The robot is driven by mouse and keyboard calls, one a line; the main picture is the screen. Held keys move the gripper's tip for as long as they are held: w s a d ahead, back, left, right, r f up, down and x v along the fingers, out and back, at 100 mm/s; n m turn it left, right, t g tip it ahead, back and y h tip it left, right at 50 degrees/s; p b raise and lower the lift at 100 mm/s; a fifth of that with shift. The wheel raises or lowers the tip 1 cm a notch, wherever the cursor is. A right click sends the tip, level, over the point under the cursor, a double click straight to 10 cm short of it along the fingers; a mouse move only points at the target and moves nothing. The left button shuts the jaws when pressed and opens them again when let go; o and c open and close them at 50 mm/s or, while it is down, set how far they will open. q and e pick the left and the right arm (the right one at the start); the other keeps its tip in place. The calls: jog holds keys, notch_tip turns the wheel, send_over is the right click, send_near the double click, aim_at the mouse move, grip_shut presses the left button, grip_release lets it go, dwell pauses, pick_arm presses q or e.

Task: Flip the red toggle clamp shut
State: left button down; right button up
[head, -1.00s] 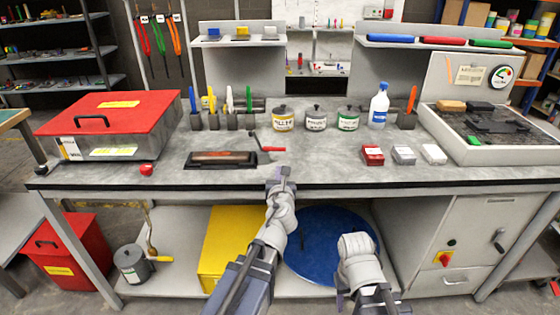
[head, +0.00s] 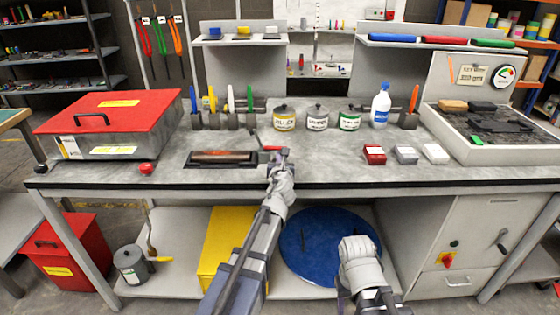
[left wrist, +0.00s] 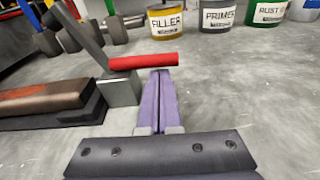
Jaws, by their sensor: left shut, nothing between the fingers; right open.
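The toggle clamp has a red handle (head: 271,148) and stands at the right end of a dark base on the bench. In the left wrist view the red handle (left wrist: 143,62) lies roughly level above a grey block (left wrist: 119,91), and a grey lever (left wrist: 80,32) leans up to the left. My left gripper (head: 283,152) is shut and empty at the handle's right end. In the left wrist view its fingertips (left wrist: 160,74) are just below the handle; I cannot tell if they touch. My right gripper (head: 365,302) is open and empty, low in front of the bench.
A brown-topped piece (head: 224,156) lies on the dark base left of the clamp. Filler (head: 284,124), primer (head: 317,123) and green (head: 349,123) tins stand behind. Small red (head: 374,155), grey and white boxes sit to the right. The bench is clear between clamp and boxes.

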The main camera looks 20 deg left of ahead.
pick_arm(q)
jog(key=shift+d+r+n+p, duration=0.1)
jog(key=shift+r+n+p, duration=0.4)
jog(key=shift+n, duration=0.3)
jog(key=shift+r+n+h+p, duration=0.3)
jog(key=shift+r+n+p, duration=0.35)
jog(key=shift+n, duration=0.35)
jog(key=r+n, duration=0.1)
jog(key=n+p, duration=0.1)
jog(key=n, duration=0.1)
jog(key=shift+r+h, duration=0.4)
jog(key=r+n, duration=0.1)
jog(key=n, duration=0.1)
jog(key=a+r+n+t+p, duration=0.1)
jog(key=shift+s+a+n+h, duration=0.1)
jog(key=shift+s+n+h, duration=0.1)
jog(key=shift+n+h, duration=0.15)
jog(key=shift+a+r+n+p, duration=0.2)
jog(key=shift+n+p, duration=0.1)
jog(key=shift+n, duration=0.35)
jog(key=shift+s+a+r, duration=0.1)
jog(key=shift+a+r, duration=0.1)
jog(key=shift+a, duration=0.1)
jog(key=shift+s, duration=0.1)
